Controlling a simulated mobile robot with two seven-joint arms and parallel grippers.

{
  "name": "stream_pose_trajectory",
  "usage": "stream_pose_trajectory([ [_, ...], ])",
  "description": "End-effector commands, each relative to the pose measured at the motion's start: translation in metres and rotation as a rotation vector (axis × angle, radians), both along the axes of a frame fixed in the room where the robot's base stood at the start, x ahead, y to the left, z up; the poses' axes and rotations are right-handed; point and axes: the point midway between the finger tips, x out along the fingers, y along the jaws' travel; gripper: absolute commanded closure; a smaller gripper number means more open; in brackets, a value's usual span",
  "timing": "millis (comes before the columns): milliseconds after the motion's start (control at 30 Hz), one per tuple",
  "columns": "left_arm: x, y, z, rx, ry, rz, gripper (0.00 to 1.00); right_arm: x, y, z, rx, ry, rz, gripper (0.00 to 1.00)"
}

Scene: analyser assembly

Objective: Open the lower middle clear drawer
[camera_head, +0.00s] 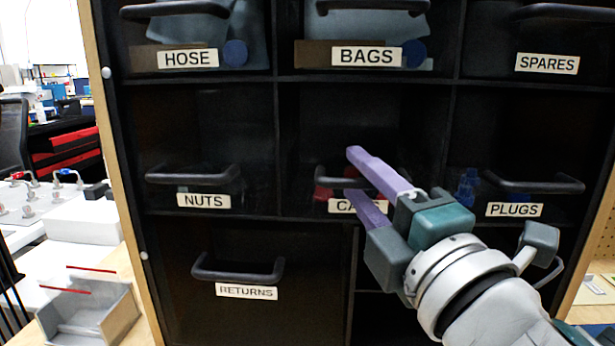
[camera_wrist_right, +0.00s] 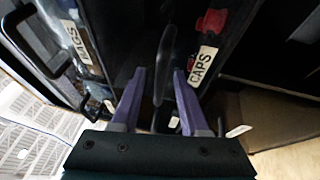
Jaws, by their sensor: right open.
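The clear drawer labelled CAPS (camera_head: 312,130) is in the middle of the cabinet, below the BAGS drawer, and looks shut. Red items show behind its front. Its dark handle (camera_wrist_right: 164,65) shows in the right wrist view, between the fingers of my right gripper (camera_head: 352,174). The purple fingers stand apart, one above and one below the handle in the head view. I cannot tell whether they touch it. The gripper hides part of the handle and of the CAPS label (camera_wrist_right: 203,66). My left gripper is not in view.
Drawers labelled HOSE (camera_head: 188,58), BAGS (camera_head: 366,56), SPARES (camera_head: 547,63), NUTS (camera_head: 204,200), PLUGS (camera_head: 514,209) and RETURNS (camera_head: 246,292) surround it, with protruding handles. A grey open bin (camera_head: 88,315) stands at the lower left.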

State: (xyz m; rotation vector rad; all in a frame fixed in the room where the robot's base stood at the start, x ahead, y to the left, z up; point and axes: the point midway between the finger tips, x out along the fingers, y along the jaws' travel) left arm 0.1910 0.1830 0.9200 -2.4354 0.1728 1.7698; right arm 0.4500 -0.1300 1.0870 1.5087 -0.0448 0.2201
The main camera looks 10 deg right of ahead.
Motion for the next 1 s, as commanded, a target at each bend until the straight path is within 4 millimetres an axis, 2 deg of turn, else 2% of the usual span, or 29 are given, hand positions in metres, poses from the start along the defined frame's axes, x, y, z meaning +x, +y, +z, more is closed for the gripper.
stream_pose_trajectory([
  [200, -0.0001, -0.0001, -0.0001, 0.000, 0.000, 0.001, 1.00, 0.0001, 0.0000, 0.0000, 0.000, 0.000, 0.000, 0.58],
  [600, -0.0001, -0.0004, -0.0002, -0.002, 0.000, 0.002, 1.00, -0.0002, 0.0000, 0.0000, 0.000, 0.000, 0.000, 1.00],
  [1000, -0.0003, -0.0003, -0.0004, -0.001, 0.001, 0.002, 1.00, -0.0002, 0.0000, 0.0000, 0.000, 0.000, 0.000, 1.00],
])
